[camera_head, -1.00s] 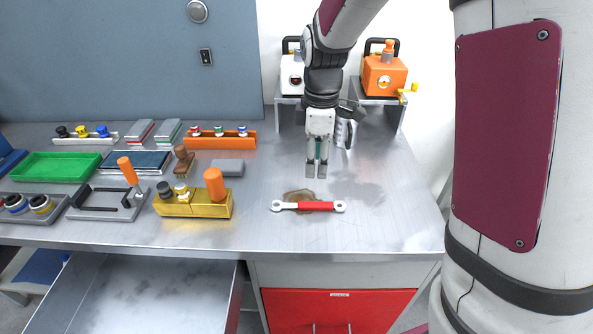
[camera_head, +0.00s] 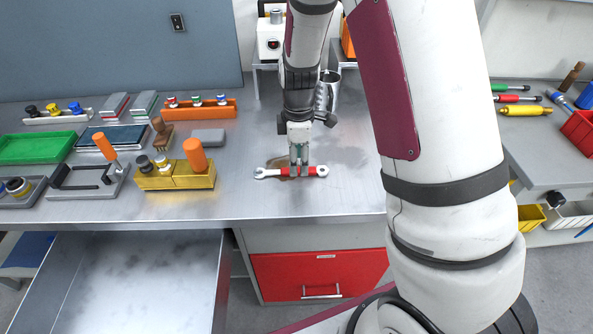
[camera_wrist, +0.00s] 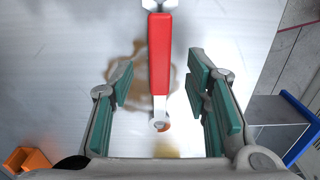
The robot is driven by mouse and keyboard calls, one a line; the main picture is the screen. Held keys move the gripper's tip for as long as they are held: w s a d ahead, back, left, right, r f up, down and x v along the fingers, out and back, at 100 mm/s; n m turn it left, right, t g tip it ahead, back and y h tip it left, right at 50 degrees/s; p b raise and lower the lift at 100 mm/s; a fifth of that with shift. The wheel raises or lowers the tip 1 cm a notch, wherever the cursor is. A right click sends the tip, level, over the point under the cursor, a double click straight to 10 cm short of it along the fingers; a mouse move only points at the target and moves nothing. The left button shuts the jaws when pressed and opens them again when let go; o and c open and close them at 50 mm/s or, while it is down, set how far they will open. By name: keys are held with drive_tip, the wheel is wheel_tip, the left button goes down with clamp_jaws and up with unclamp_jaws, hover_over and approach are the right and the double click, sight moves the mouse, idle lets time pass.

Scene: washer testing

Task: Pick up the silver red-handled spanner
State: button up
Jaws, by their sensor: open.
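The silver spanner (camera_head: 265,172) with a red handle lies flat on the metal table, over a brown stain. In the wrist view its red handle (camera_wrist: 160,55) runs up the picture, with one silver ring end near the middle and the other cut off at the top. My gripper (camera_head: 299,172) points down right over the spanner in the head view and overlaps it there. In the wrist view my gripper (camera_wrist: 165,95) is open, with green-padded fingers on either side of the spanner's line and nothing held. I cannot tell the exact height gap.
A yellow block holder (camera_head: 175,181) with an orange-handled tool stands left of the spanner. A metal mug (camera_head: 330,90) stands behind. An open drawer (camera_head: 130,270) juts out below the table's front edge. The table right around the spanner is clear.

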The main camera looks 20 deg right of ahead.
drive_tip(key=shift+f, duration=1.35)
clamp_jaws()
drive_tip(key=shift+r, duration=0.1)
